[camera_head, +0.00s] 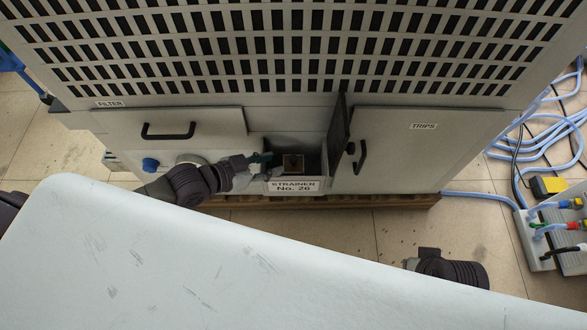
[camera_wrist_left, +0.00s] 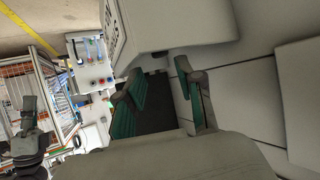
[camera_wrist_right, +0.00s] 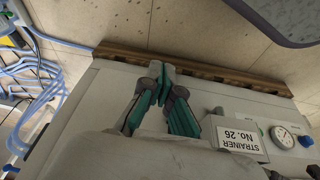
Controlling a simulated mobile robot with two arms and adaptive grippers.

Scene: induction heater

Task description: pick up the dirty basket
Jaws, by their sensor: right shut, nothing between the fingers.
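The strainer compartment (camera_head: 312,147) of the cabinet stands open above a label reading "STRAINER No. 26" (camera_head: 294,186). A small brownish square thing (camera_head: 293,163) shows inside; it may be the dirty basket, but it is too small to be sure. My left gripper (camera_head: 262,165) is at the left side of this opening, beside the brownish thing. In the left wrist view its green-padded fingers (camera_wrist_left: 158,85) are apart, with a dark space between them. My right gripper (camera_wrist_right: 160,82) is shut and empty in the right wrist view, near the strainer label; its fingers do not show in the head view.
The dark-edged compartment door (camera_head: 339,132) stands open at the right of the opening. A FILTER panel (camera_head: 170,127) and a TRIPS panel (camera_head: 420,150) flank it. A pale worktop (camera_head: 200,260) fills the foreground. Blue cables (camera_head: 535,140) lie on the floor at right.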

